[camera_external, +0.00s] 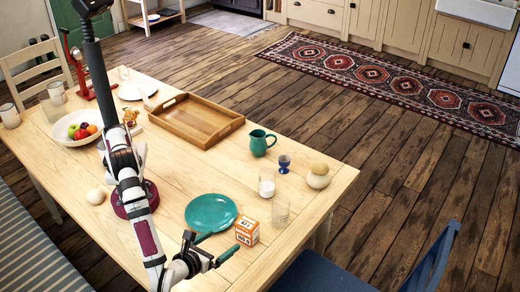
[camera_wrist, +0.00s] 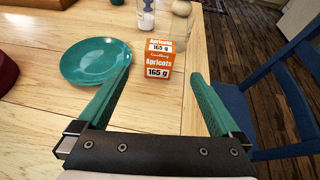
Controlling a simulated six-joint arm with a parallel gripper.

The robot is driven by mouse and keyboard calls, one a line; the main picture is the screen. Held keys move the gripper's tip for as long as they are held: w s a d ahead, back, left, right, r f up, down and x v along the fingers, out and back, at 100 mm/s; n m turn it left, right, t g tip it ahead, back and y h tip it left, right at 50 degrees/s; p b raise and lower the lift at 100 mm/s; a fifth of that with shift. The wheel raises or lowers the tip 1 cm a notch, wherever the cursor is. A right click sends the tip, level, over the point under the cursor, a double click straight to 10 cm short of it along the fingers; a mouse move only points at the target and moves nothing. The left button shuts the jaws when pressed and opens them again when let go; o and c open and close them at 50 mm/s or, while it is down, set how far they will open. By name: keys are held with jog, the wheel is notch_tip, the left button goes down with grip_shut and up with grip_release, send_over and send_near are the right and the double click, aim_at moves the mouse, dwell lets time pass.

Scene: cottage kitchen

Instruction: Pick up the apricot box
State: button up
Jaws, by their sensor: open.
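The apricot box (camera_external: 247,232) is a small orange and white carton standing upright on the wooden table, to the right of the teal plate (camera_external: 211,212). In the wrist view the box (camera_wrist: 158,60) stands ahead of and between my fingers, its label facing me, with the plate (camera_wrist: 95,60) on its left. My gripper (camera_external: 217,247) has teal fingers and is near the table's front edge, close to the box. In the wrist view my gripper (camera_wrist: 162,85) is open, with nothing between its fingers.
A clear glass (camera_external: 280,213) stands just behind the box, with a white-filled jar (camera_external: 267,186) beyond it. A blue chair (camera_wrist: 265,105) is at the table's right edge.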

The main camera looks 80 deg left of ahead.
aim_at(243, 229)
jog(key=x, duration=1.5)
jog(key=shift+w+f, duration=0.1)
jog(key=shift+f, duration=0.25)
jog(key=shift+t, duration=0.3)
jog(key=c, duration=1.4)
